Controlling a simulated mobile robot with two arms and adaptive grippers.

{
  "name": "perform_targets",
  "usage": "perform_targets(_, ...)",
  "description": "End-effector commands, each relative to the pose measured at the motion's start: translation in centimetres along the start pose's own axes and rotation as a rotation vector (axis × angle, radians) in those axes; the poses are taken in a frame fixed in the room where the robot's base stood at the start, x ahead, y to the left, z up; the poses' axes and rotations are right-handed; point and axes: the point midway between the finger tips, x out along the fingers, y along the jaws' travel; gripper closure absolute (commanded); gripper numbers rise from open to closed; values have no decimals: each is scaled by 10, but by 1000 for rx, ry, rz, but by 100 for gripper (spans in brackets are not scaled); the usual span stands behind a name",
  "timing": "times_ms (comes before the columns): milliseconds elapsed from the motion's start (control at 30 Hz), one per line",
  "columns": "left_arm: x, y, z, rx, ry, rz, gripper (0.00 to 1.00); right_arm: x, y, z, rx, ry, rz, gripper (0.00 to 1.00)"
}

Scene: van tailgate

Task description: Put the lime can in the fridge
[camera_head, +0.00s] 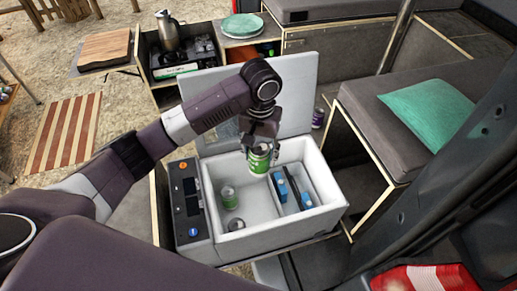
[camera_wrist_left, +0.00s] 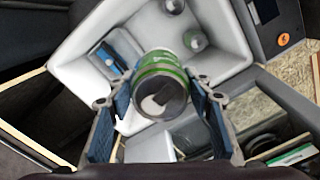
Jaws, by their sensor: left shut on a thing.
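The open fridge (camera_head: 275,240) is a white box with its lid (camera_head: 295,85) raised at the back. My left gripper (camera_head: 262,150) is shut on the green lime can (camera_head: 259,160) and holds it over the fridge opening. In the left wrist view the lime can (camera_wrist_left: 160,85) sits between the two fingers, its end facing the camera, with the fridge interior (camera_wrist_left: 155,28) beyond it. Another green can (camera_head: 229,196) stands inside the fridge at the left. My right gripper is not seen.
A small can top (camera_head: 236,224) shows near the fridge's front left. Blue-topped items (camera_head: 279,186) stand in the right compartment behind a divider. A purple can (camera_head: 318,118) is behind the fridge. A bench with a teal pillow (camera_head: 428,110) is at the right.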

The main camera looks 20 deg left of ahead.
Motion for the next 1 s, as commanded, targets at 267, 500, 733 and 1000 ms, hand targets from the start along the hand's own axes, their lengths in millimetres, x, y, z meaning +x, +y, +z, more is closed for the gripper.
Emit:
perform_targets(267,31,0,1,0,-2,-1,89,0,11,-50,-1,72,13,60)
perform_targets(500,60,0,0,-1,-1,0,89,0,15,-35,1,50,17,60)
perform_targets(733,87,0,0,0,-1,0,89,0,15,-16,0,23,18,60)
perform_targets(1000,119,1,0,-1,0,0,89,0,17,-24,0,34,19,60)
